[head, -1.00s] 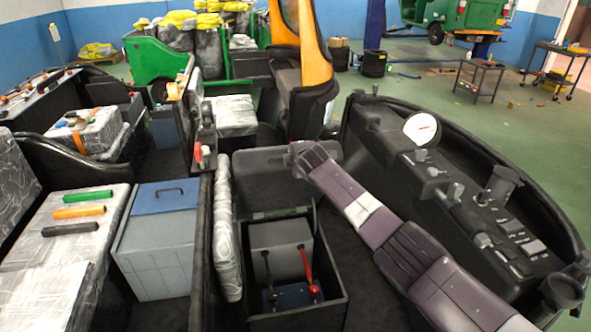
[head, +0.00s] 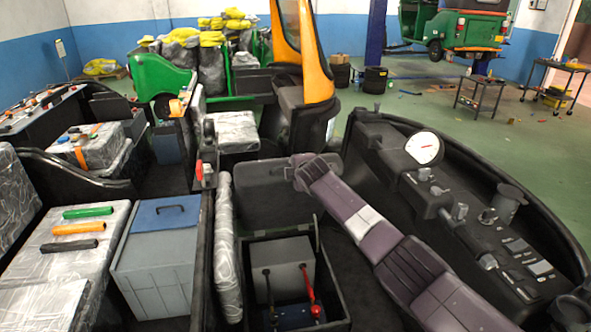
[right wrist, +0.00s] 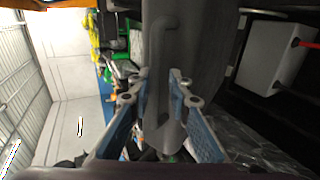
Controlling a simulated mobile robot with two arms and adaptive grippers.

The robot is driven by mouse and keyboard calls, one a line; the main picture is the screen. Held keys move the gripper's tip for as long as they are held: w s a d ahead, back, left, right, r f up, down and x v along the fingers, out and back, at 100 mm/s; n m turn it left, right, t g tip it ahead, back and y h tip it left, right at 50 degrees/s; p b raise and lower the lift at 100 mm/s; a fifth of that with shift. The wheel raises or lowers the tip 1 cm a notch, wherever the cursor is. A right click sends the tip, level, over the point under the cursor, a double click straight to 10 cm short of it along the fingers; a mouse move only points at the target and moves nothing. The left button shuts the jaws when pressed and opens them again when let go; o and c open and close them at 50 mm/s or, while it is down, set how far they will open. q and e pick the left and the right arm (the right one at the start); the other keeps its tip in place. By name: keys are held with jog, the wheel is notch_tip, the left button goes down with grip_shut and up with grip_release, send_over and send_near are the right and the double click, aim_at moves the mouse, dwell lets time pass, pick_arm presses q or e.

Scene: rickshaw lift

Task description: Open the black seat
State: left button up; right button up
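The black seat (head: 262,196) shows in the head view as a dark panel standing raised behind an open black compartment. It also fills the upper middle of the right wrist view (right wrist: 208,45), with a curved dark handle (right wrist: 158,40) on its face. My right arm reaches in from the lower right, and its end is at the panel's upper right edge; its fingers are hidden in the head view. In the right wrist view my right gripper (right wrist: 160,82) has its blue-padded fingers apart, close to the seat. I cannot tell whether they touch it. My left gripper is not in view.
The compartment (head: 336,290) holds a grey box (head: 282,262) with red and black cables. A wrapped cushion (head: 227,245) stands on edge left of it. A dashboard (head: 465,215) with a dial bounds the right. A blue-lidded grey box (head: 155,265) stands left.

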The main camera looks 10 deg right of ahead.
jog(key=v, duration=1.2)
dwell(0.3)
jog(key=shift+f, duration=0.1)
